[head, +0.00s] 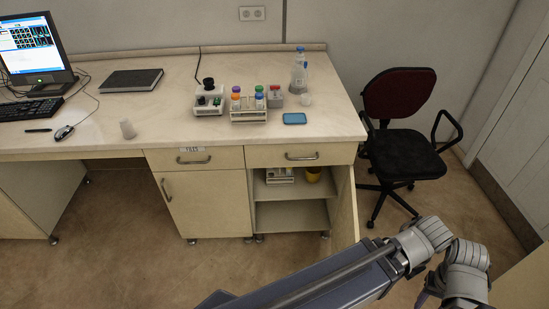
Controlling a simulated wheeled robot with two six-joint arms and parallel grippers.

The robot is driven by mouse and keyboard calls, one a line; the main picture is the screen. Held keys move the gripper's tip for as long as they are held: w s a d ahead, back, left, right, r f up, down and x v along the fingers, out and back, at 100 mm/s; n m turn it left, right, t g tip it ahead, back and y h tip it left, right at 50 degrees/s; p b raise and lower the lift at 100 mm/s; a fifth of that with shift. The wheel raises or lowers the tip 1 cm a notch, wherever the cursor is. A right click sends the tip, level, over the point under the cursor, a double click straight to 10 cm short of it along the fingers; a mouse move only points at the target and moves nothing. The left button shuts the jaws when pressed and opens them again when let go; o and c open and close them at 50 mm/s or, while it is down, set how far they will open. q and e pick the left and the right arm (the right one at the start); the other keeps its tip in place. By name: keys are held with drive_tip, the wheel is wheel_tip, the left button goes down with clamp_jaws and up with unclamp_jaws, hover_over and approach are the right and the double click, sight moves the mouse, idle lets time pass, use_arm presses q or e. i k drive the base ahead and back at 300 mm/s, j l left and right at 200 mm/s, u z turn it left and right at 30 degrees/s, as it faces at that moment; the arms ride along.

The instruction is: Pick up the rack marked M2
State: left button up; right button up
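A white rack (249,116) with several tubes capped in orange, purple, green and blue stands on the bench top. Another white rack-like object (280,178) sits on the upper shelf of the open cabinet, partly shaded. I cannot read an M2 mark on either one. One of my arms crosses the bottom right of the head view, well in front of the bench and apart from both racks. No gripper fingers show in the picture.
The open cabinet door (345,207) juts forward. An office chair (405,150) stands right. A yellow container (313,175) shares the shelf.

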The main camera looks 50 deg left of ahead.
sight(276, 176)
drive_tip(key=i+j, duration=0.1)
drive_tip(key=j, duration=1.2)
drive_tip(key=i+j, duration=0.15)
drive_tip(key=j, duration=0.45)
